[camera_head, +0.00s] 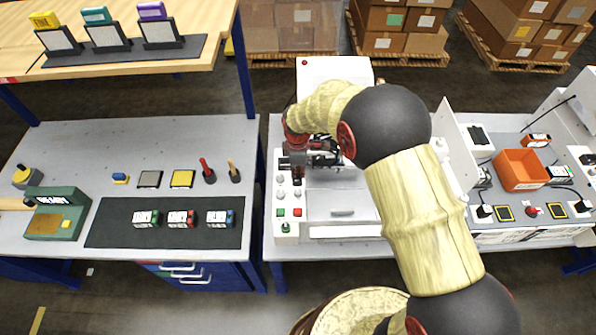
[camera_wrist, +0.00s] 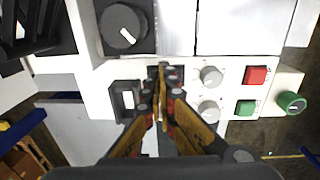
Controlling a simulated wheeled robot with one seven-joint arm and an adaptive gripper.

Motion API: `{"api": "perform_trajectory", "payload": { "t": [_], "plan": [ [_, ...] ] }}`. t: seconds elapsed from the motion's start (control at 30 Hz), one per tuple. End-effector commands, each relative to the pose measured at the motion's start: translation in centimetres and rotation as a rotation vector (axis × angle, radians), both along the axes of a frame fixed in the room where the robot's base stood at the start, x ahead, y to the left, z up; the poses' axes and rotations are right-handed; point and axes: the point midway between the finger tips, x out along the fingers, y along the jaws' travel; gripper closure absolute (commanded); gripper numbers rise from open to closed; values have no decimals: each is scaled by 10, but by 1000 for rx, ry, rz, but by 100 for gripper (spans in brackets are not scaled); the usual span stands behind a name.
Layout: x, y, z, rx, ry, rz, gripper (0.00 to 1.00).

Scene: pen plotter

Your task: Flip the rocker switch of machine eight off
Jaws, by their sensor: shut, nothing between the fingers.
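A white machine (camera_head: 340,215) stands in the middle of the head view with a narrow control panel (camera_head: 281,190). I cannot read a number eight on it. In the wrist view, a black switch-like part with a pale centre (camera_wrist: 127,98) sits on the panel, just left of my fingertips. Another dark part shows behind the fingertips, mostly hidden, so I cannot tell which is the rocker switch or its position. My gripper (camera_wrist: 163,80) is shut and empty, its tips close over the panel; contact is unclear. In the head view my gripper (camera_head: 298,168) is over the panel's upper part.
Close to the fingertips are grey knobs (camera_wrist: 210,77), a red button (camera_wrist: 255,75), a green button (camera_wrist: 247,108) and a green round knob (camera_wrist: 291,102). A large black dial (camera_wrist: 123,26) is beyond. An orange bin (camera_head: 521,170) stands at right; a workbench (camera_head: 100,150) at left.

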Motion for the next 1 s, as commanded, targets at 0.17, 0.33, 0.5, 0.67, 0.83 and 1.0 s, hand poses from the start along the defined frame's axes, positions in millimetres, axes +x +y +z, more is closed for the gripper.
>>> {"api": "perform_trajectory", "payload": {
  "t": [0.17, 0.33, 0.5, 0.67, 0.83, 1.0],
  "plan": [
    [-5, 0, -2, -2, 5, 0, 100],
    [-13, 0, -2, -2, 6, 1, 100],
    [-18, 0, -2, -2, 6, 1, 100],
    [-19, 0, -2, -2, 5, 0, 100],
    [-18, 0, -1, -2, 5, 0, 100],
    [-17, 5, 16, -1, 3, 0, 100]
  ]
}}
